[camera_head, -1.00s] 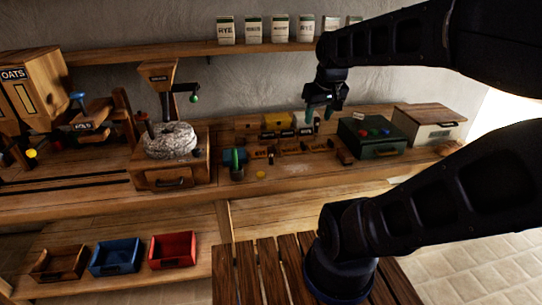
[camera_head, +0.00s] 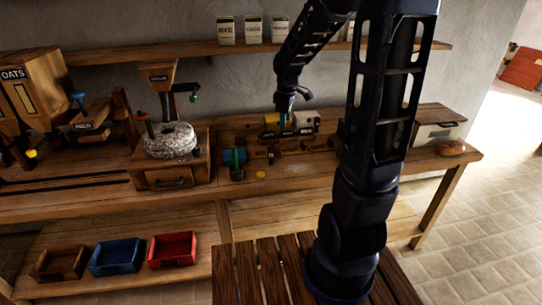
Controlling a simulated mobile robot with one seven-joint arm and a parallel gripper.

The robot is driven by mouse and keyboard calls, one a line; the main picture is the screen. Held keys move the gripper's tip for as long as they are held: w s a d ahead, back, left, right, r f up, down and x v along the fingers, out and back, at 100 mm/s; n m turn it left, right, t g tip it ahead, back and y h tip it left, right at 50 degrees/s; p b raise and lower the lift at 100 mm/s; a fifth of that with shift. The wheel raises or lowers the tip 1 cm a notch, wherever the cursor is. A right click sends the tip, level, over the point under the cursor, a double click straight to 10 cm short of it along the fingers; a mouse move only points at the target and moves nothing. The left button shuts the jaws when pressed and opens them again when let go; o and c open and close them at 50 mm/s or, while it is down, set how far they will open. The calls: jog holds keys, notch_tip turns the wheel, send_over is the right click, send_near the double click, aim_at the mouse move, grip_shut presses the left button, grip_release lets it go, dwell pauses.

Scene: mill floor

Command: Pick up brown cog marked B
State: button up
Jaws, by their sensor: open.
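My gripper (camera_head: 287,120) hangs fingers-down over the back of the workbench, in front of the yellow and white blocks. Its two fingers are apart and nothing shows between them. Below it, small brown wooden pieces (camera_head: 289,148) lie in a low tray area on the bench. They are too small and dark for me to tell which one is the brown cog marked B, or to read any letter B. My arm hides part of the bench to the right.
A millstone (camera_head: 170,141) on a wooden box with a drawer stands left of the tray area. A green cylinder (camera_head: 237,160) and a yellow disc (camera_head: 261,175) are near the front. A white crate (camera_head: 437,133) and a loaf (camera_head: 450,147) stand right. Brown, blue (camera_head: 117,256) and red (camera_head: 173,250) bins sit below.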

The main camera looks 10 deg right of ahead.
aim_at(272, 155)
jog(key=w+a+f+n, duration=0.1)
jog(key=w+f, duration=0.1)
jog(key=f, duration=0.1)
jog(key=w+a+f+n+g, duration=0.1)
jog(key=w+f+n, duration=0.1)
jog(key=f, duration=0.1)
jog(key=w+a+f+n, duration=0.1)
jog(key=w+f, duration=0.2)
jog(key=f, duration=0.1)
jog(key=shift+f+n, duration=0.1)
jog(key=shift+n, duration=0.2)
jog(key=shift+w+a+f, duration=0.15)
jog(key=shift+w+f, duration=0.1)
jog(key=shift+f, duration=5.65)
grip_shut()
jog(key=shift+r, duration=0.15)
